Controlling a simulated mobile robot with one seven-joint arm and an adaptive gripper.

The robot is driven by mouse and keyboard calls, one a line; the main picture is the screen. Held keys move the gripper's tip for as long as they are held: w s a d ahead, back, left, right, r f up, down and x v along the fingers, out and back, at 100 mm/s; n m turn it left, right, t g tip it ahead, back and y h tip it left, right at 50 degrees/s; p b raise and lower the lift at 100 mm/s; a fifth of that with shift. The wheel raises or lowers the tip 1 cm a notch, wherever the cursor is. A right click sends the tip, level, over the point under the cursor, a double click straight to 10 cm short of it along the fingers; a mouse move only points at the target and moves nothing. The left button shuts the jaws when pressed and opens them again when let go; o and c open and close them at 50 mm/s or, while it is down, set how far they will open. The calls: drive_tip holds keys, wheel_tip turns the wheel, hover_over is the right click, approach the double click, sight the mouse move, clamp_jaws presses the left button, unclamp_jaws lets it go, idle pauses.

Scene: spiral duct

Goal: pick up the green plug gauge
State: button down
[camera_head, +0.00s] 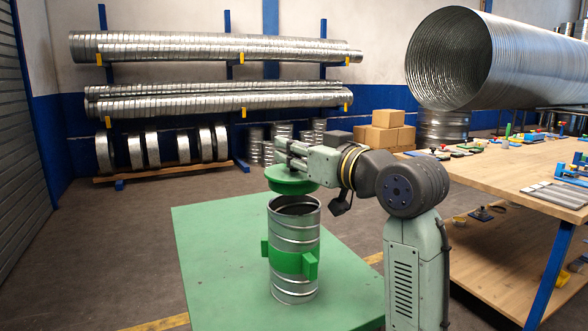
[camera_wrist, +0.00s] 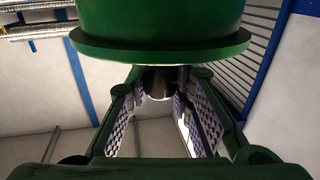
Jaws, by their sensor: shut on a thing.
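The green plug gauge (camera_head: 291,184) shows in the head view as a wide green disc just above the open top of a short upright spiral duct (camera_head: 294,236). Its lower edge looks clear of the duct's rim. In the wrist view the gauge (camera_wrist: 160,22) fills the top as a green cylinder with a flange. My gripper (camera_head: 285,157) reaches in from the right, nearly level, and is shut on the gauge. In the wrist view my gripper's fingers (camera_wrist: 158,92) flank a grey metallic part. The exact grip contact is partly hidden by the flange.
The duct, with a green clamp band (camera_head: 292,261) around it, stands on a green table (camera_head: 215,256). A wooden workbench (camera_head: 490,172) with tools is at right, under a large spiral duct (camera_head: 450,60). Cardboard boxes (camera_head: 386,128) and duct racks stand behind. Floor left is clear.

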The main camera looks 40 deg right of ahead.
drive_tip(key=s+a+b, duration=0.1)
drive_tip(key=s+b, duration=0.1)
drive_tip(key=s, duration=0.5)
drive_tip(key=s+a+r+b, duration=0.1)
drive_tip(key=s+a, duration=0.1)
drive_tip(key=s, duration=0.6)
drive_tip(key=shift+s+a+r+b, duration=0.2)
drive_tip(key=shift+s+a+b, duration=0.1)
drive_tip(key=shift+b, duration=0.1)
